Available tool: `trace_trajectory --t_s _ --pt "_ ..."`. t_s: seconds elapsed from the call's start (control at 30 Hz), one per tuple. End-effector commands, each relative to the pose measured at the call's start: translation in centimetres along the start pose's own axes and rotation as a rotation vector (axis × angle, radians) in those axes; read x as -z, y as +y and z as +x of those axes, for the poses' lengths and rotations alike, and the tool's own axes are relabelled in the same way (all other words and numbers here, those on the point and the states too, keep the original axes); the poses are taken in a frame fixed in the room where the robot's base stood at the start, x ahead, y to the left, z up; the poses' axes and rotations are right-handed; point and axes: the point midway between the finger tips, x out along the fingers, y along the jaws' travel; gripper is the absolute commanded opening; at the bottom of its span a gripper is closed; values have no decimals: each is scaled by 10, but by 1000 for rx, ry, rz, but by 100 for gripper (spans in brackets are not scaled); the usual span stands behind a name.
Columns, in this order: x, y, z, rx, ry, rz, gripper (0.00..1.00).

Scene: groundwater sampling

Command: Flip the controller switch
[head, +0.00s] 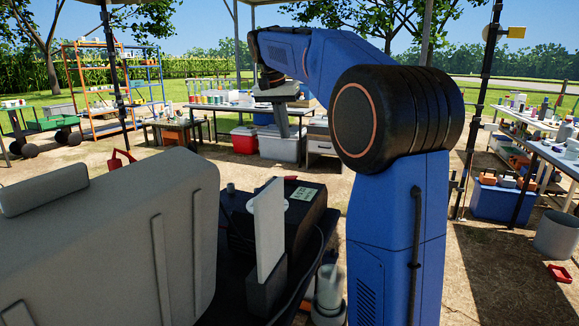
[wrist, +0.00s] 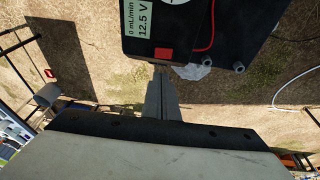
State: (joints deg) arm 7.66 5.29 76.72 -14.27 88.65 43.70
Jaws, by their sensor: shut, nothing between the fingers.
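The controller (wrist: 140,46) is a black box at the top of the wrist view. Its display (wrist: 143,18) reads 0 mL/min and 12.5 V. A red switch (wrist: 163,54) sits near its lower edge. In the head view I take the black box (head: 318,212) with a pale label to be the same controller; its switch cannot be made out there. My gripper (wrist: 161,72) is shut and empty, its fingertips just below the red switch in the picture. Whether they touch the box I cannot tell. In the head view my gripper (head: 283,132) hangs down from my blue arm, beyond the box.
A large grey case (head: 110,250) stands left of the controller, and a white upright panel (head: 269,230) in front of it. A red wire (wrist: 211,25) and a white crumpled thing (wrist: 192,71) are by the controller. Tables, a white cooler (head: 278,148) and shelves stand farther back.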

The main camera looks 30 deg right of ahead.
Motion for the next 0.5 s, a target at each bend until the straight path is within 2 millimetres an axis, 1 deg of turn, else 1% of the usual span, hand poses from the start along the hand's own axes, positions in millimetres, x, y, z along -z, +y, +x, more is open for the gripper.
trace_trajectory --t_s 0.1,0.37,0.5 --pt "3 -1 0 -3 0 8 0" --pt "3 -1 0 -3 0 8 0" --pt "3 -1 4 -3 -1 7 0"
